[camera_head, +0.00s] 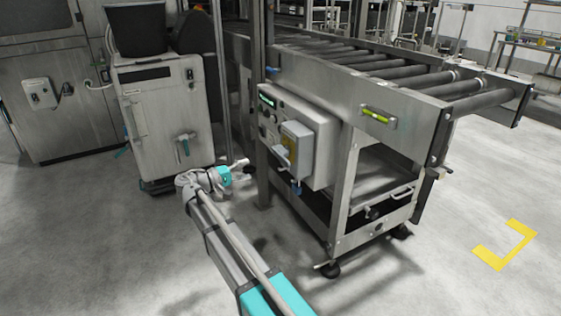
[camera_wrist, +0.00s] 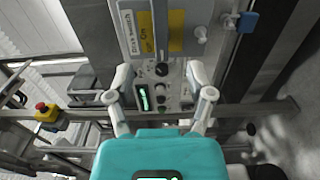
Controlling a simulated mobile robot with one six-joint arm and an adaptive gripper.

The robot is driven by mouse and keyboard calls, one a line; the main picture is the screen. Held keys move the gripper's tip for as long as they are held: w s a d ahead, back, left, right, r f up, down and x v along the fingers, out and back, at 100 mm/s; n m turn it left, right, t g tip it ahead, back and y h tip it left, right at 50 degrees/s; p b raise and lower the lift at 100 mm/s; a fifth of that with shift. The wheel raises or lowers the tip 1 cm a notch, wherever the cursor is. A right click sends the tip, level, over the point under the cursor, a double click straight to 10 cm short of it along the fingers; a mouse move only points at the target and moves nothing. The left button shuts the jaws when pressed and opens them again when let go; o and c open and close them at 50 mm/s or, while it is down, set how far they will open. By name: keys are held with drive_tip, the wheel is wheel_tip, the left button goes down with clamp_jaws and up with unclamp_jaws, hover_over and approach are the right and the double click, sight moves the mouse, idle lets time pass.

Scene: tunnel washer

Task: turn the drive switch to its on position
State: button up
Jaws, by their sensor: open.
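The drive switch (camera_head: 297,143) is a grey box with a lever-like handle on the front of a control panel (camera_head: 316,150) under the roller conveyor. In the wrist view, a label reading "Drive switch" (camera_wrist: 128,31) and a yellow "On" marking (camera_wrist: 147,40) show at the top. The handle's exact position is hard to make out. My gripper (camera_head: 242,170) is open and empty, left of the panel and apart from the switch in the head view. In the wrist view, my gripper's fingers (camera_wrist: 160,72) spread in front of a black knob and a green display.
The roller conveyor (camera_head: 385,72) overhangs the panel, with a metal leg right of it. A white cabinet (camera_head: 165,110) stands at the left. A red emergency button (camera_wrist: 42,107) on a yellow box shows in the wrist view.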

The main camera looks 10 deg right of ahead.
sight(281, 159)
drive_tip(key=shift+d, duration=0.1)
drive_tip(key=x, duration=1.3)
drive_tip(key=shift+w+d, duration=0.15)
drive_tip(key=shift+d, duration=0.1)
